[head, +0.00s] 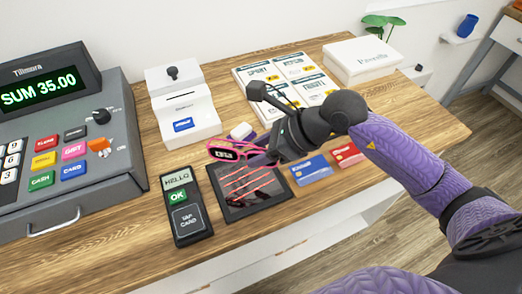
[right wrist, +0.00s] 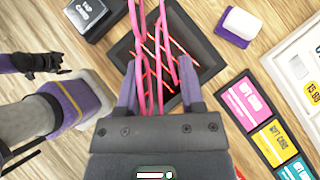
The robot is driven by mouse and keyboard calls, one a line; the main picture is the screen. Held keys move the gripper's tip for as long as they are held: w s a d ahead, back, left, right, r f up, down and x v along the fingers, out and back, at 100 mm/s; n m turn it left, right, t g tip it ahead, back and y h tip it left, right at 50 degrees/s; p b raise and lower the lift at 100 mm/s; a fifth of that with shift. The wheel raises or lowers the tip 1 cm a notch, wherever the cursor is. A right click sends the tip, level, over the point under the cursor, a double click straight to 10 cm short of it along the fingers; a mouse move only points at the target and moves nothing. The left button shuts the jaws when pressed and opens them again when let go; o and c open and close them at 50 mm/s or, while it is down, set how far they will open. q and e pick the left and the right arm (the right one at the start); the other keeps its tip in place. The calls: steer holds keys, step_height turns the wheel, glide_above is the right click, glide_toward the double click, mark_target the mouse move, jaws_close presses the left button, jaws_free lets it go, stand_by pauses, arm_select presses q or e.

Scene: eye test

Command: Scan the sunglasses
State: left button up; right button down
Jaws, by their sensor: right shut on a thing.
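My right gripper (head: 266,150) is shut on the pink-framed sunglasses (head: 216,153) and holds them above the dark flat scanner plate (head: 268,209). Red scan lines cross the plate. In the right wrist view, the pink frame (right wrist: 161,60) runs between the gripper's two purple fingers (right wrist: 157,88), with the scanner (right wrist: 124,52) beyond. The till's display (head: 40,92) reads SUM 35.00. A dark part that looks like my left gripper (right wrist: 40,62) shows at the left of the right wrist view. Its jaws cannot be made out.
A card terminal (head: 187,218) reading HELLO and OK stands left of the scanner. Blue (head: 310,169) and red (head: 346,154) cards lie to its right. A white printer-like device (head: 185,115), a tilted card display (head: 290,75) and a white box (head: 362,60) stand behind.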

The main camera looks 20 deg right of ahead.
steer(key=s+a+r+p, duration=0.1)
steer(key=s+a+p, duration=0.1)
steer(key=s+p, duration=0.2)
steer(key=s+a+r+p, duration=0.1)
steer(key=s+p, duration=0.3)
steer(key=s, duration=0.6)
steer(key=shift+s+a+r, duration=0.15)
steer(key=shift+a+r, duration=0.2)
steer(key=shift+a, duration=0.2)
